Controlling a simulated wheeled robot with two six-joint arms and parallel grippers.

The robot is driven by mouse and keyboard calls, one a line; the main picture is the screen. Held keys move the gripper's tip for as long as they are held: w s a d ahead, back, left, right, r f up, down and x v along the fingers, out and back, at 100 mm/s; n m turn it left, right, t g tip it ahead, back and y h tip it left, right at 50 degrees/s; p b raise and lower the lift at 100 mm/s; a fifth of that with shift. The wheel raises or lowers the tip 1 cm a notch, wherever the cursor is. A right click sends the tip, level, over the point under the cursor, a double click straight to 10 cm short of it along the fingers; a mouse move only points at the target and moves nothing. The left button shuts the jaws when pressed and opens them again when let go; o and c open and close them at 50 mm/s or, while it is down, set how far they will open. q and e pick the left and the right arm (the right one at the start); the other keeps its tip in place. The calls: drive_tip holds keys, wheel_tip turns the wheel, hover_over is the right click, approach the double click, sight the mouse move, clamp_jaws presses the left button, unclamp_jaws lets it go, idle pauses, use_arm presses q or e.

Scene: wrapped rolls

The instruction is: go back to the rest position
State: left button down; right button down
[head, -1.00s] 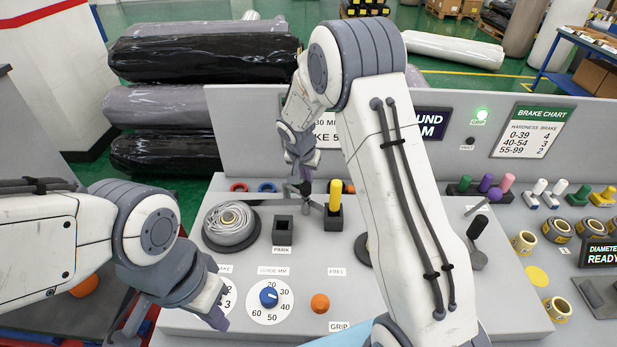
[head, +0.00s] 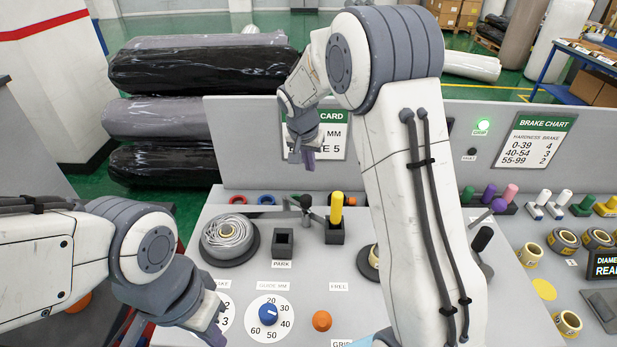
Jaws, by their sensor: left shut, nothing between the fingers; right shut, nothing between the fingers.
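My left gripper (head: 212,331) is at the lower left of the head view, shut and empty, over the left edge of the grey console (head: 225,278) beside the brake dial. My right gripper (head: 306,157) is shut and empty. It hangs in front of the job card (head: 333,142) on the console's back panel and hides part of its text. My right arm rises through the middle of the view and covers part of the console and the panel.
A yellow peg (head: 336,208) stands in a dark block. A blue guide knob (head: 268,314), an orange button (head: 322,321) and a coiled grey roll (head: 229,233) are on the console. Wrapped rolls (head: 205,68) are stacked behind.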

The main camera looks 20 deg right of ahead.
drive_tip(key=s+a+r+n+y, duration=0.1)
drive_tip(key=s+a+r+n, duration=0.15)
drive_tip(key=s+a, duration=0.45)
drive_tip(key=s+a+r+n+y, duration=0.1)
drive_tip(key=s+a+r+n, duration=0.1)
drive_tip(key=s+a+n, duration=0.4)
drive_tip(key=s+a+n+g, duration=0.1)
drive_tip(key=s+a+n, duration=0.1)
drive_tip(key=s, duration=0.9)
drive_tip(key=s+a+f+n+g+y, duration=0.1)
drive_tip(key=s+n, duration=0.3)
drive_tip(key=s, duration=0.8)
drive_tip(key=shift+s+a+f+g, duration=0.3)
drive_tip(key=shift+a+g, duration=0.2)
drive_tip(key=shift+a, duration=0.35)
drive_tip(key=shift+w, duration=0.1)
